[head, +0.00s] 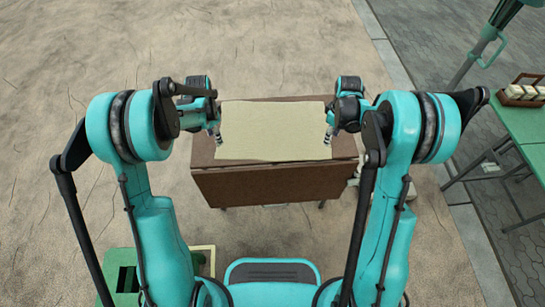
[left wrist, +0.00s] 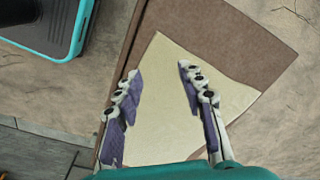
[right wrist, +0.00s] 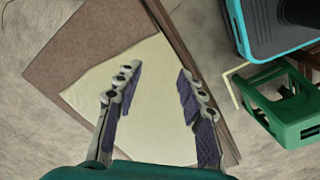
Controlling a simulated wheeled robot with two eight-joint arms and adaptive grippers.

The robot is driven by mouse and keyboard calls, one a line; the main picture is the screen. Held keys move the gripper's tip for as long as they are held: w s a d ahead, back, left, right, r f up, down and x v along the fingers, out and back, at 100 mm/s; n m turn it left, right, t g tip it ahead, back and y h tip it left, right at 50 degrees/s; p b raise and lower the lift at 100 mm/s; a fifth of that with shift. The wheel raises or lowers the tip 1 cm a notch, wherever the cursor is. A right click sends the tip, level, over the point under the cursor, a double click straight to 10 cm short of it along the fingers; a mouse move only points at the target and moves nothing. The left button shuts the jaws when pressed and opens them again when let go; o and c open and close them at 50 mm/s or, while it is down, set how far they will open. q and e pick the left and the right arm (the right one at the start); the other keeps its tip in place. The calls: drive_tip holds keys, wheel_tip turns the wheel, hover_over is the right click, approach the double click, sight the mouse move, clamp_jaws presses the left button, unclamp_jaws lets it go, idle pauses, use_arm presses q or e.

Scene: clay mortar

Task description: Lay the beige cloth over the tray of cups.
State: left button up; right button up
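The beige cloth (head: 272,130) lies spread out and looks flat on a brown table (head: 275,186) in front of me. It also shows in the left wrist view (left wrist: 165,110) and in the right wrist view (right wrist: 150,110). My left gripper (head: 217,137) is at the cloth's left edge, its fingers apart with nothing between them that I can make out. My right gripper (head: 328,136) is at the right edge, also with fingers apart. Contact with the cloth is unclear. I see no tray of cups on the brown table; whether anything is under the cloth is hidden.
A green table (head: 525,124) at the right bears a brown wooden carrier (head: 508,101) with several pale items, possibly cups. The ground beyond the brown table is open.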

sight(220, 155)
use_arm(q)
drive_tip(key=shift+m+g, duration=0.3)
drive_tip(key=shift+m, duration=0.1)
drive_tip(key=f, duration=1.1)
drive_tip(key=shift+w+a+f, duration=0.1)
drive_tip(key=shift+w+f, duration=0.15)
drive_tip(key=shift+w, duration=0.05)
use_arm(e)
drive_tip(key=shift+n+g, duration=0.3)
drive_tip(key=shift+n, duration=0.1)
drive_tip(key=f, duration=1.1)
drive_tip(key=shift+w+d+f, duration=0.25)
drive_tip(key=shift+w+f, duration=0.05)
use_arm(q)
drive_tip(key=shift+f, duration=0.1)
use_arm(e)
drive_tip(key=shift+f, duration=0.1)
